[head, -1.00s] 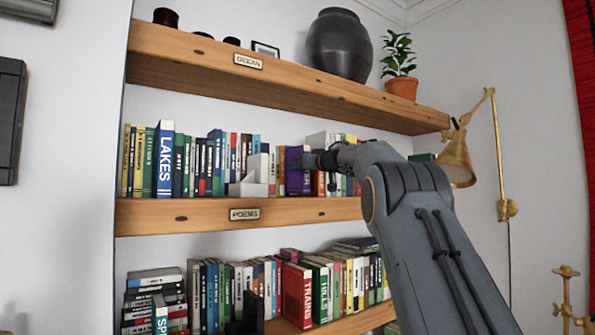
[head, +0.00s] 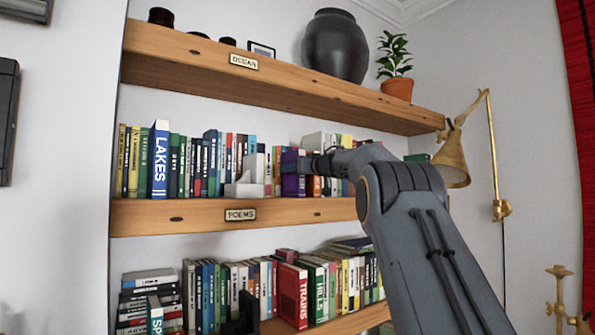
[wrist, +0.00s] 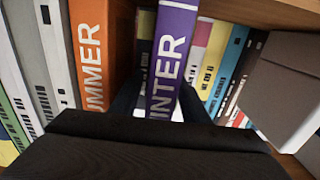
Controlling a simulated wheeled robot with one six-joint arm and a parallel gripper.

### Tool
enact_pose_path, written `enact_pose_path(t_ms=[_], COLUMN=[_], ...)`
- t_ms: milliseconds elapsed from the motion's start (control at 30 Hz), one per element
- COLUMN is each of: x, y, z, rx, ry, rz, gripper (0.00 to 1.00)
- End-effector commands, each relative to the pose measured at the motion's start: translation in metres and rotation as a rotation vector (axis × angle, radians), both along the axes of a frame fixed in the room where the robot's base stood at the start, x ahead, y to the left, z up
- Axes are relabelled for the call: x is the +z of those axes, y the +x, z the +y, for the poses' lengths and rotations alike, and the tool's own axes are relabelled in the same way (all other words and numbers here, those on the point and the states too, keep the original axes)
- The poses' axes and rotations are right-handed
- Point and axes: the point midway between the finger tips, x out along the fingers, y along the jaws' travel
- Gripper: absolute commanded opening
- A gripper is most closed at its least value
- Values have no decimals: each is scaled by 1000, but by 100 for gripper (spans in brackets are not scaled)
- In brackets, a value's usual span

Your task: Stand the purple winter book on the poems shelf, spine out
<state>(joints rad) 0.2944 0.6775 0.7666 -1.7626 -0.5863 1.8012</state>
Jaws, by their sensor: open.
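The purple winter book (head: 293,186) stands upright on the poems shelf (head: 285,212), in the row of books. In the wrist view its purple spine (wrist: 172,50) with white lettering faces my camera. My gripper (head: 304,163) is at the book's upper part in the head view and hides some of it. In the wrist view the dark fingers of my gripper (wrist: 158,103) are open, one on each side of the book. Whether either finger touches it I cannot tell. The POEMS label (head: 240,214) is on the shelf's front edge.
An orange book (wrist: 100,50) stands close beside the purple one. A white-grey block (head: 244,188) stands on the shelf to its left. The ocean shelf (head: 270,80) runs above. A brass lamp (head: 452,160) hangs to the right.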

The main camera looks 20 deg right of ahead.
Motion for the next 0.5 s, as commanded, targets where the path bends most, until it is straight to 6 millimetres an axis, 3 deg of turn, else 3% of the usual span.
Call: enact_pose_path(t_ms=[167, 500], x=[1, 0], y=[-10, -59], z=[-3, -18], rx=[0, -2], ry=[0, -1], rz=[-1, -1], gripper=[42, 42])
